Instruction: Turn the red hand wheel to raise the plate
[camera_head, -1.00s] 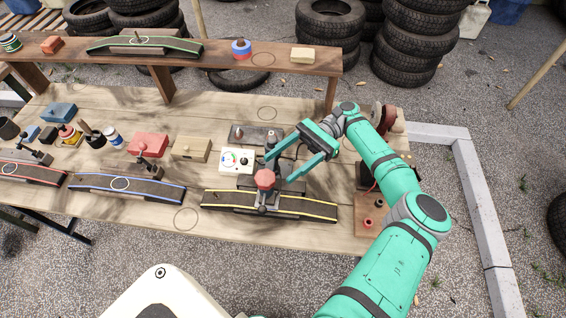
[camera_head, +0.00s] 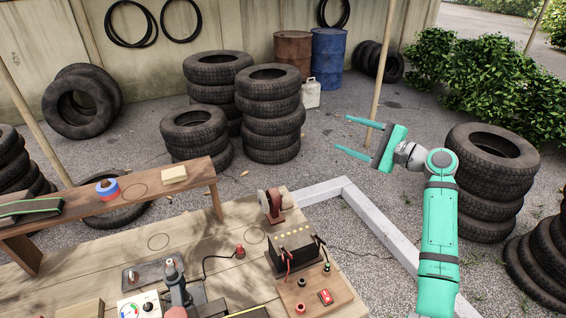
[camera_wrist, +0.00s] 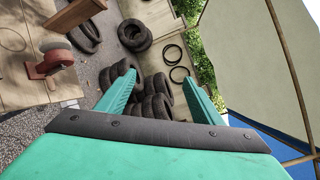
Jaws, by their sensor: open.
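The red hand wheel (camera_head: 176,312) is cut off at the bottom edge of the head view, so only its top part shows. A dark grey post (camera_head: 178,285) stands just behind it. I cannot make out the plate or its height. My gripper (camera_head: 341,133) is high and far to the right of the wheel, beyond the table's right end. Its two teal fingers are spread wide with nothing between them. The wrist view shows the same open, empty fingers (camera_wrist: 157,76) and no hand wheel.
A reddish bench grinder (camera_head: 272,203) stands near the table's far right corner and also shows in the wrist view (camera_wrist: 50,65). A black battery (camera_head: 293,248) and a switch board (camera_head: 325,296) sit at the right end. A gauge box (camera_head: 130,308) is left of the wheel. Tire stacks (camera_head: 490,180) flank my arm.

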